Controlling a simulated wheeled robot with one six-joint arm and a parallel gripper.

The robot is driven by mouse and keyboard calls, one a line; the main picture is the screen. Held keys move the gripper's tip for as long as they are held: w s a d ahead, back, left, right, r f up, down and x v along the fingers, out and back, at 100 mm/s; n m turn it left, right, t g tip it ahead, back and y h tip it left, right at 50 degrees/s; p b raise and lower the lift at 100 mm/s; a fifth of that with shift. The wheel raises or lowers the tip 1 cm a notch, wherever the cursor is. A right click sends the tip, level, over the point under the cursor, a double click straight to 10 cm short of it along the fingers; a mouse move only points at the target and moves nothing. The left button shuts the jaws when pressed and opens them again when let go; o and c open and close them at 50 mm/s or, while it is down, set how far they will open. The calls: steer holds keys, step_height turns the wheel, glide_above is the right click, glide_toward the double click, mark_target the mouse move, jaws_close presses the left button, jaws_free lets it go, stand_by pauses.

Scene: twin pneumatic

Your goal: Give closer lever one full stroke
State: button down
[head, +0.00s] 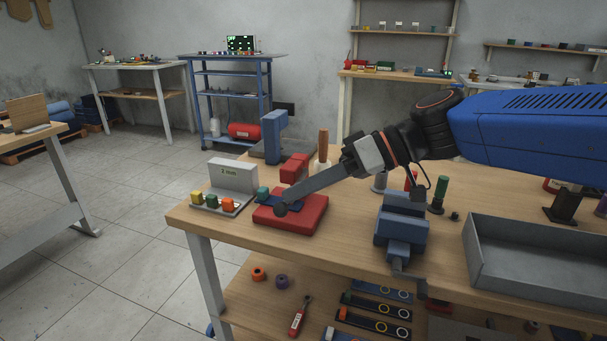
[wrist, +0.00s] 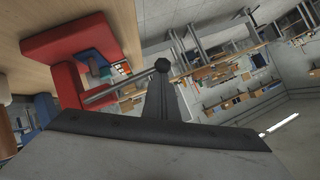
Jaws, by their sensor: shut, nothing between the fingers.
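A red device, seemingly the closer, has a flat red base (head: 308,218) near the bench's left front and a raised red block behind it. A blue strip and a teal piece lie on the base. An upright wooden handle (head: 323,145) stands behind; I cannot tell whether it is the closer's lever.
A white block marked 1 mm (head: 232,176) stands left, with coloured caps in front. A blue press (head: 272,138) stands behind. A blue vise (head: 402,227) is below my wrist. A grey tray (head: 475,262) is at right. Shelves and side tables are around.

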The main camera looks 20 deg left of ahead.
steer(key=shift+s+f+n+t, duration=0.1)
steer(key=shift+f+n+t, duration=0.4)
steer(key=shift+f, duration=0.6)
steer(key=shift+r, duration=0.1)
steer(key=w+d+r, duration=0.3)
steer(key=d+r, duration=0.6)
steer(key=shift+d, duration=0.2)
steer(key=shift+r, duration=0.1)
